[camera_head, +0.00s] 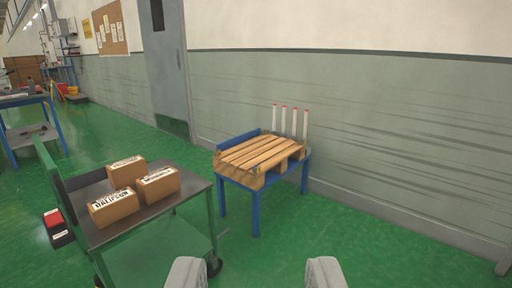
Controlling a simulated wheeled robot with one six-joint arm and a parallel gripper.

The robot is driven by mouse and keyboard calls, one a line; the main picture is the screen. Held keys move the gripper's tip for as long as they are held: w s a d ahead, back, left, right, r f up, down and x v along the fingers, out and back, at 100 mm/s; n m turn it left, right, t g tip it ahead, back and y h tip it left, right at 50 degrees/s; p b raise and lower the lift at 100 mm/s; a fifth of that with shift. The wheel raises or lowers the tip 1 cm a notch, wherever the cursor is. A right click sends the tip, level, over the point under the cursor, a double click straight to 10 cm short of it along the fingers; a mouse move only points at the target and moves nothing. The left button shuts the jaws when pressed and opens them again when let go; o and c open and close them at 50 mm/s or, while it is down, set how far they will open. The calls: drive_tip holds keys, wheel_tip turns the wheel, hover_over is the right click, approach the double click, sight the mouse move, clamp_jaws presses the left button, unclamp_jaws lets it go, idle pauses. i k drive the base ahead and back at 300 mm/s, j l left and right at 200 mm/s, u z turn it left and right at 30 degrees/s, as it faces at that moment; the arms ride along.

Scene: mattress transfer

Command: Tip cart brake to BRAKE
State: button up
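A cart (172,191) with a dark top and green frame stands at the lower left. Several cardboard boxes with printed labels lie on its top, one of them a front box (113,208). Black wheels show under the cart. A red and black block (57,228) shows low at its left side, by the floor; I cannot tell whether it is the brake, and no BRAKE marking is readable. My gripper (255,272) is at the bottom edge, its two grey fingers apart with only floor between them. It is right of the cart and touches nothing visible.
A blue table (256,213) carrying a wooden pallet (262,152) stands at the centre against the wall. Several white posts with red tips (284,120) rise behind the pallet. A blue workbench (24,98) is at the far left. Green floor (345,240) is clear at the right.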

sight(53, 220)
drive_tip(key=u, duration=1.25)
